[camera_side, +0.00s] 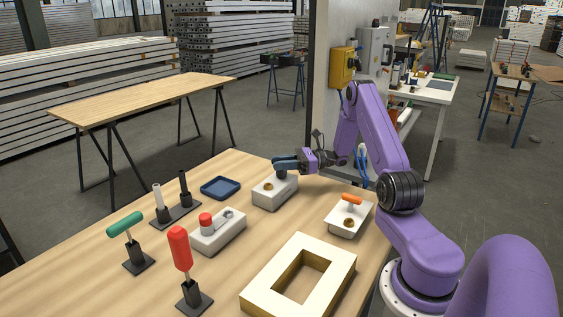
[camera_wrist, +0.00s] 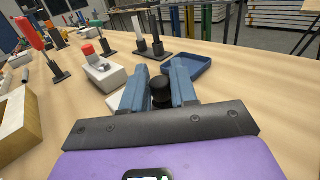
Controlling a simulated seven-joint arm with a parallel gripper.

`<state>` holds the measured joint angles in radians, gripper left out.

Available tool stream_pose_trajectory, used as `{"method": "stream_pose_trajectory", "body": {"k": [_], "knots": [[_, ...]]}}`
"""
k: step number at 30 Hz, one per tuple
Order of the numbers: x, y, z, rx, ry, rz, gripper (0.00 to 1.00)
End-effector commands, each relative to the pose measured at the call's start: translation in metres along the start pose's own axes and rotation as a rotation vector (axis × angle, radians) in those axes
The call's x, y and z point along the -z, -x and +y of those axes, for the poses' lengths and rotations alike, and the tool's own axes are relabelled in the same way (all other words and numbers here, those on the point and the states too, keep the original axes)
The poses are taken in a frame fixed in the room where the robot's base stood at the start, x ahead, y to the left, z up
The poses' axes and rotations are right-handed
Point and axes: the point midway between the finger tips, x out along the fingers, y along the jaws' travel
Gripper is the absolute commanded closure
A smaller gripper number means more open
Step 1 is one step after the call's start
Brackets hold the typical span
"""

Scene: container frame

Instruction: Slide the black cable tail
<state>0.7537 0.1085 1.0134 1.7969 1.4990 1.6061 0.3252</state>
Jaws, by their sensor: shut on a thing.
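My gripper (camera_side: 286,163) is at the back of the table, low over a white block (camera_side: 266,197) with a brass-coloured round fitting on its face. In the wrist view, the blue fingers of my gripper (camera_wrist: 159,88) are shut on the black cable tail (camera_wrist: 161,92), a short, dark, rounded piece between them. In the side view, a dark part shows just under the fingers at the block's top. The fingers hide most of the piece, and I cannot tell how far it reaches into the block.
A blue tray (camera_side: 220,188) lies left of the block. Black and white posts (camera_side: 183,188), a block with a red knob (camera_side: 207,222), green-handled (camera_side: 125,223) and red-handled (camera_side: 181,248) tools stand left. An orange-handled block (camera_side: 349,218) and hollow wooden frame (camera_side: 335,265) stand nearer.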

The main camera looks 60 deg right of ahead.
Motion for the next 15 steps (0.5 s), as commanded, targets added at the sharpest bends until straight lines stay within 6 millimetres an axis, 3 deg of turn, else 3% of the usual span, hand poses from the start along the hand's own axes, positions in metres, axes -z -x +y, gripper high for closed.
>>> {"method": "stream_pose_trajectory", "body": {"k": [1, 2, 3, 15], "knots": [[0.0060, 0.0007, 0.0006, 0.004, -0.008, 0.016, 1.00], [0.0061, 0.0007, 0.0007, 0.004, -0.008, 0.016, 0.69], [0.0062, 0.0007, 0.0008, 0.004, -0.009, 0.016, 0.56], [0.0041, 0.0055, 0.0000, 0.005, -0.006, 0.012, 0.54]]}}
